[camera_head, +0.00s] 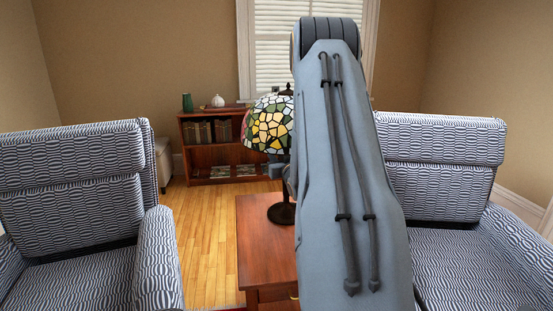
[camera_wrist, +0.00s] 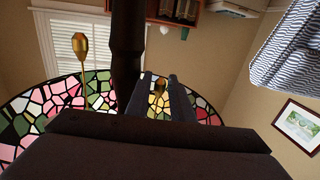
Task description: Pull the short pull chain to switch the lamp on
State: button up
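The lamp has a stained-glass shade (camera_head: 268,124) and a dark stem (camera_head: 283,185). It stands on a wooden table, partly hidden by my arm. The wrist view looks at the shade's underside (camera_wrist: 35,110), upside down, with the dark stem (camera_wrist: 128,45) in front. A brass pull (camera_wrist: 158,85), which looks like the short chain's end, shows between the fingers of my gripper (camera_wrist: 160,85). The fingers stand a little apart around it; I see no clear contact. A longer chain with a brass pull (camera_wrist: 81,46) hangs to the left, clear of the fingers.
The wooden table (camera_head: 260,235) stands between two patterned armchairs, left (camera_head: 75,190) and right (camera_head: 440,160). A low bookcase (camera_head: 215,165) with a green vase (camera_head: 187,103) stands at the back wall. Wooden floor (camera_head: 205,240) is open between the left chair and table.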

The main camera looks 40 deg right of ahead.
grip_shut()
jog(key=shift+f+b, duration=0.4)
jog(key=shift+f, duration=0.3)
grip_release()
jog(key=v, duration=0.8)
jog(key=shift+w, duration=0.1)
dwell(0.6)
